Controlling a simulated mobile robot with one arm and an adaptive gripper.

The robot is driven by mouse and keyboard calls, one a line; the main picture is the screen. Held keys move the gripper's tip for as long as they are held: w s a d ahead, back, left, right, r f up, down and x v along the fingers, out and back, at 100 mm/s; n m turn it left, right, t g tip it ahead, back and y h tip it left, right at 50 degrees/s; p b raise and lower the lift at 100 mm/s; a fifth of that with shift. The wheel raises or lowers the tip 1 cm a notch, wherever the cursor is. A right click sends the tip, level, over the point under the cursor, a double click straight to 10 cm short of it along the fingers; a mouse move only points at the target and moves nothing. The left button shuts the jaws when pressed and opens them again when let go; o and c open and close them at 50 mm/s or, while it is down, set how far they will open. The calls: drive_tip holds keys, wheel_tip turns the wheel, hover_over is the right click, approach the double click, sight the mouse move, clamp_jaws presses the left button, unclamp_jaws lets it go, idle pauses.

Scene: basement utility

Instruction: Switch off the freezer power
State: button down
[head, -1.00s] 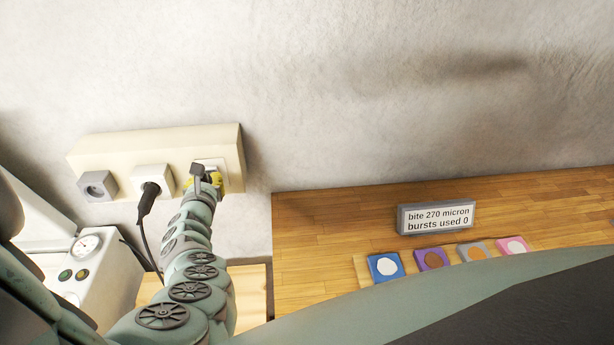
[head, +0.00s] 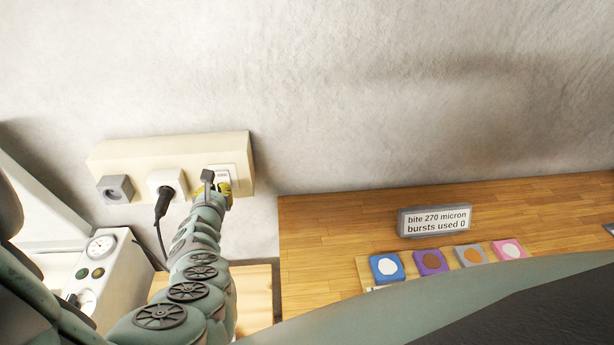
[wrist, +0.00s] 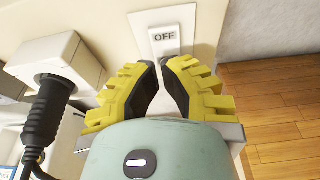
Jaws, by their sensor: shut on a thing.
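The power switch (wrist: 164,38) is on a white plate at the right end of a cream wall panel (head: 120,153). It reads OFF in the wrist view. The switch plate also shows in the head view (head: 223,171), partly covered by my gripper. My gripper (wrist: 161,64) has yellow ribbed fingers with dark pads, converging at the lower end of the switch just below the OFF label. It is shut on the switch; the exact contact is hard to see. In the head view my gripper (head: 222,188) is at the plate's lower part.
A black plug (head: 163,200) with a hanging cord sits in the white socket (head: 168,180) left of the switch. A grey socket (head: 115,189) is further left. A white machine (head: 110,265) with a gauge stands at lower left. A wooden bench (head: 340,215) with a sign is at right.

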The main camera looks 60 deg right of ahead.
drive_tip(key=r+p+v, duration=0.1)
drive_tip(key=p+v, duration=0.1)
drive_tip(key=v, duration=0.8)
drive_tip(key=shift+d+r, duration=0.2)
drive_tip(key=shift+d, duration=0.05)
drive_tip(key=shift+w, duration=0.1)
idle(0.4)
